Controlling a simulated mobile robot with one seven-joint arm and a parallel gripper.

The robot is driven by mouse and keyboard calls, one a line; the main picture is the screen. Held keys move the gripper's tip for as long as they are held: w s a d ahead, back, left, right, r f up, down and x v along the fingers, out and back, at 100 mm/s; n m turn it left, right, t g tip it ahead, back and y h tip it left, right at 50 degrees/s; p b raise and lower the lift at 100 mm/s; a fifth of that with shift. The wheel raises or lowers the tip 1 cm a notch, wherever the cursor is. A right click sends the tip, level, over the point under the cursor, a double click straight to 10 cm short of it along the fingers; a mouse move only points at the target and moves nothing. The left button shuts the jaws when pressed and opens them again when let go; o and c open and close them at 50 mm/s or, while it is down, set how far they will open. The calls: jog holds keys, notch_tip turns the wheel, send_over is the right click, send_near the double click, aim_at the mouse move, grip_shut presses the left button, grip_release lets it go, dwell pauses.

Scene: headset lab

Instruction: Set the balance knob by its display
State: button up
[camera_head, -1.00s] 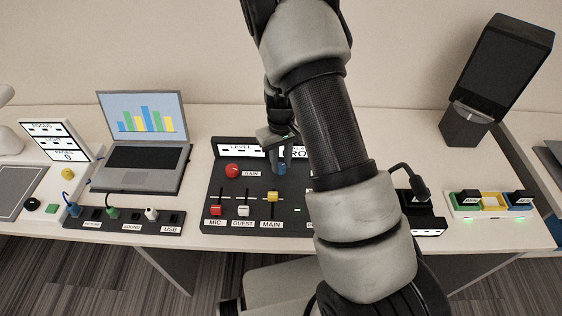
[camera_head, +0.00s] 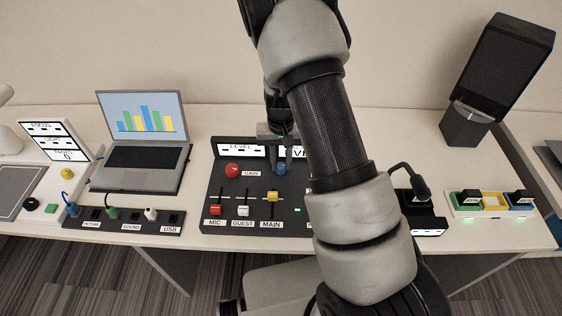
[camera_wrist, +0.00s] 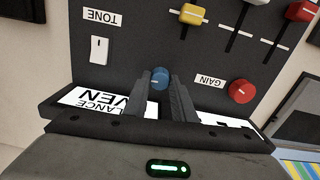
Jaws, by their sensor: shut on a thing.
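The blue balance knob (camera_head: 281,169) stands on the black mixer panel (camera_head: 210,190). In the wrist view the knob (camera_wrist: 159,77) has a pale pointer mark and sits between my fingertips. My gripper (camera_head: 281,160) points down and is shut on the knob. The balance display (camera_head: 299,152) behind it is largely hidden by my arm; only a "V" and part of another letter show. In the wrist view the display (camera_wrist: 80,97) appears upside down, with "LANCE" and "VEN" readable and the rest covered by my gripper.
A red gain knob (camera_head: 232,170) is beside the blue knob. Red, white and yellow sliders (camera_head: 272,196) lie nearer the front. A white tone switch (camera_wrist: 99,50) shows in the wrist view. A laptop (camera_head: 143,140) stands left and a dark lamp-like device (camera_head: 500,70) right.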

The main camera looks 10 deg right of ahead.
aim_at(281, 165)
jog(key=shift+m, duration=0.5)
jog(key=o, duration=1.1)
jog(key=shift+c, duration=0.2)
notch_tip(281, 165, up, 18)
jog(key=p, duration=0.1)
jog(key=shift+f, duration=0.25)
